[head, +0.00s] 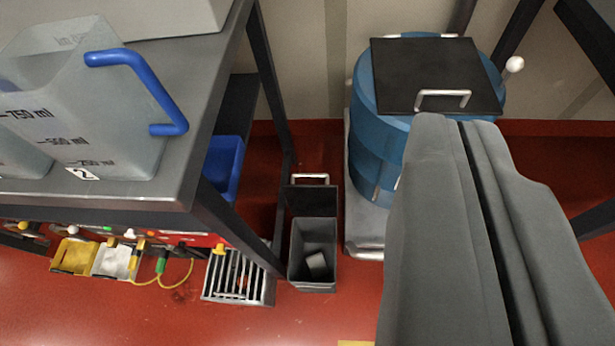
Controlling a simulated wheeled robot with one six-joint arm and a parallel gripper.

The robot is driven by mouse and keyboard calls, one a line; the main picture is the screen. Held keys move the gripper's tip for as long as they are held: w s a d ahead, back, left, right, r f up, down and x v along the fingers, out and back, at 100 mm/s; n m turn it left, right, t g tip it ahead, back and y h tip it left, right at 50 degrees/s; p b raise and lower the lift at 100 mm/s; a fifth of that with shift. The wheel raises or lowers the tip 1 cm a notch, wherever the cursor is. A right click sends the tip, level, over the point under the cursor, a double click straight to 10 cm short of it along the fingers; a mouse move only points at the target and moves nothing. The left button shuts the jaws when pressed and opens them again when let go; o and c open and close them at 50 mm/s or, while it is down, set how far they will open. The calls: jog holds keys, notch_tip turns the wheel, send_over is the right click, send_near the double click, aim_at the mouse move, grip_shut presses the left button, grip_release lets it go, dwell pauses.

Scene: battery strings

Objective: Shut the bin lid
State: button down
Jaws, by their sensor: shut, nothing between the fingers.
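A small grey bin (313,273) stands on the red floor beside the table's leg. Its dark lid (312,201) stands open and upright at the bin's back edge, with a pale handle (310,177) at its top. A whitish object (316,264) lies inside the bin. My gripper (456,120) is shut and empty, large at the right of the view. Its tips appear over the front of a blue drum, to the right of the bin and apart from its lid. The gripper hides part of the drum and floor.
The blue drum (365,125), with a black handled plate (425,70) on top, stands on a pale base (366,228) right of the bin. A grey table (180,185) with a blue-handled jug (75,110) fills the left. A slatted grate (238,278) lies left of the bin.

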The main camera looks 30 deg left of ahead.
jog(key=w+a+f+g, duration=0.2)
jog(key=w+a+f, duration=0.2)
jog(key=w+f, duration=0.6)
jog(key=n+g, duration=0.2)
jog(key=g, duration=0.4)
send_over(311, 175)
notch_tip(311, 175, down, 34)
notch_tip(311, 175, down, 10)
jog(key=shift+w+a+r, duration=0.15)
jog(key=shift+w+r, duration=0.1)
jog(key=shift+w, duration=0.2)
jog(key=shift+s+y, duration=0.15)
jog(key=shift+y, duration=0.15)
jog(key=shift+s+r, duration=0.1)
jog(key=shift+s, duration=0.2)
jog(key=shift+s+d+t, duration=0.25)
jog(key=shift+s+t, duration=0.1)
jog(key=shift+t, duration=0.05)
